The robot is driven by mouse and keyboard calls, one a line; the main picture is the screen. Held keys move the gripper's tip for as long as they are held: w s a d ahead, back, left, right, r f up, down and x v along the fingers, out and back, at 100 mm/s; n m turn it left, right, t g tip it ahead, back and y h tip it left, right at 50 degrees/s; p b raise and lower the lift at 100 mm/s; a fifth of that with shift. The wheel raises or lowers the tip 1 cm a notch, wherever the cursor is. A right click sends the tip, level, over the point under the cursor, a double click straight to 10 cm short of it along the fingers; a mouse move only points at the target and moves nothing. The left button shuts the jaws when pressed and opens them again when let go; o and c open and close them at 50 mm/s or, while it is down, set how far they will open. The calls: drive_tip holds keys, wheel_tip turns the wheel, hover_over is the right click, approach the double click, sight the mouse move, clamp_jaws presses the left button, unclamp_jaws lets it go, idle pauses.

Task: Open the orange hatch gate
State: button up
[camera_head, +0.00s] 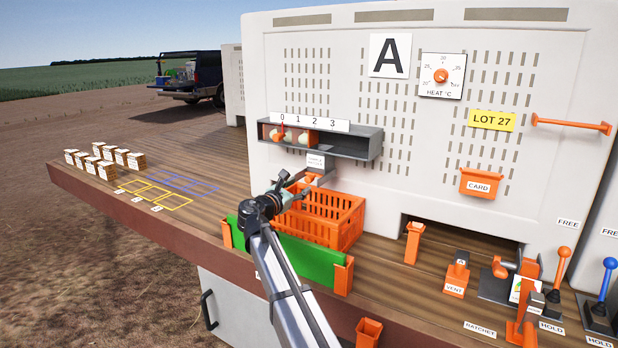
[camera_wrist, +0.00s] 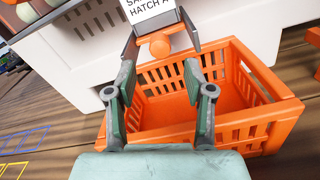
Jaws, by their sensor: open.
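The hatch sits on the white wall under a label reading "hatch A" (camera_wrist: 150,8), above the orange crate (camera_head: 345,238). Its orange knob (camera_wrist: 160,46) shows in the wrist view between grey side brackets (camera_wrist: 128,45). In the head view the orange gate part (camera_head: 310,178) is small and partly hidden by my gripper (camera_head: 295,186). My gripper (camera_wrist: 160,66) is open and empty, its fingers spread left and right of the knob, which appears just beyond the fingertips. I cannot tell whether the fingers touch anything. The crate looks empty in the wrist view.
A grey shelf (camera_head: 350,145) numbered 0 to 3 holds onions above the hatch. A green panel (camera_head: 290,258) stands in front of the crate. Orange fixtures and levers (camera_head: 525,290) stand at right. Small boxes (camera_head: 105,160) stand at left; the deck behind is clear.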

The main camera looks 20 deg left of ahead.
sight(307, 181)
drive_tip(key=w, duration=0.2)
drive_tip(key=w+p, duration=0.1)
drive_tip(key=w, duration=0.1)
drive_tip(key=w+d, duration=0.1)
drive_tip(key=w, duration=0.2)
drive_tip(key=shift+p, duration=0.3)
clamp_jaws()
